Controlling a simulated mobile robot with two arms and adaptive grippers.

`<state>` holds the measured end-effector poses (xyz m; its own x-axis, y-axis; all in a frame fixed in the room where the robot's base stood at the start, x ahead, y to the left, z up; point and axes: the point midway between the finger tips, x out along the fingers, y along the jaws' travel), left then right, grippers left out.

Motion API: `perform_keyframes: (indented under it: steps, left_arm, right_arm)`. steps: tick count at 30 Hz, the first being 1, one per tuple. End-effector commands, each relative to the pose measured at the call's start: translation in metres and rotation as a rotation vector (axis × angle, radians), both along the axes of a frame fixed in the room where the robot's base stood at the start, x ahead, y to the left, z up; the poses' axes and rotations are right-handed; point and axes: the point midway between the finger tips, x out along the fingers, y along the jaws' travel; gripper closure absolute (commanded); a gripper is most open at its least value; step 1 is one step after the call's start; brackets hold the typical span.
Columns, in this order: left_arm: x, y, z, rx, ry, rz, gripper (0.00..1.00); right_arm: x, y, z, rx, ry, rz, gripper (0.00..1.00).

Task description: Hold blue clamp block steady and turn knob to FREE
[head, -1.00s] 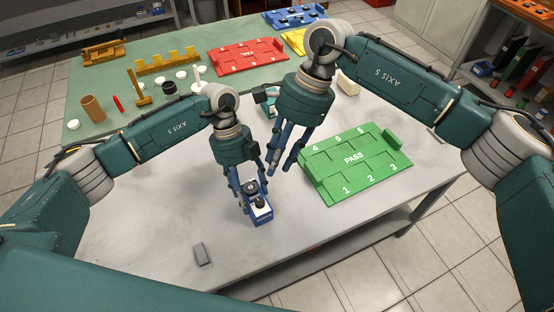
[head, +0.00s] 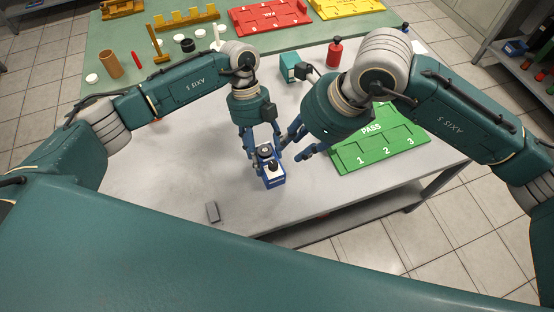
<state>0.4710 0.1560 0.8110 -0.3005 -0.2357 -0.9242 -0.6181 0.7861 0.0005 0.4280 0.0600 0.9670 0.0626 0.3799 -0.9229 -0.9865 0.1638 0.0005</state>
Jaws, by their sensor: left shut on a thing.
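The blue clamp block (head: 274,182) stands on the grey table, with a white top plate and a black knob (head: 272,166) on it. The knob's setting is too small to read. My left gripper (head: 263,156) reaches down from behind and is shut on the blue clamp block, its fingers at the block's far end. My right gripper (head: 297,149) is just right of the block, above the table, with its fingers spread and nothing between them. It does not appear to touch the knob.
A green PASS tray (head: 405,152) lies right of my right gripper, partly hidden by it. A small grey piece (head: 212,212) lies near the front edge. A red bottle (head: 335,53) and a teal box (head: 289,67) stand behind. The table left of the block is clear.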

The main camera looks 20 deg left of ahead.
Motion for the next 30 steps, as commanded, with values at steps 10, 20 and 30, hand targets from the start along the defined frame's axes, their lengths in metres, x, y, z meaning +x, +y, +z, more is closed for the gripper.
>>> perform_keyframes:
  steps: [10, 20, 30]
  left_arm:
    - [0.000, 0.000, 0.000, -0.001, 0.001, -0.001, 0.72]
    - [0.000, 0.000, 0.000, -0.001, 0.001, -0.001, 0.72]
    - [0.000, 0.000, 0.000, -0.001, 0.001, -0.001, 0.72]
  right_arm:
    - [0.002, 0.024, -0.059, -0.002, 0.006, 0.000, 0.72]
    - [0.006, 0.041, -0.102, -0.001, 0.003, 0.000, 0.72]
    - [0.007, 0.043, -0.107, -0.002, 0.001, 0.001, 0.72]
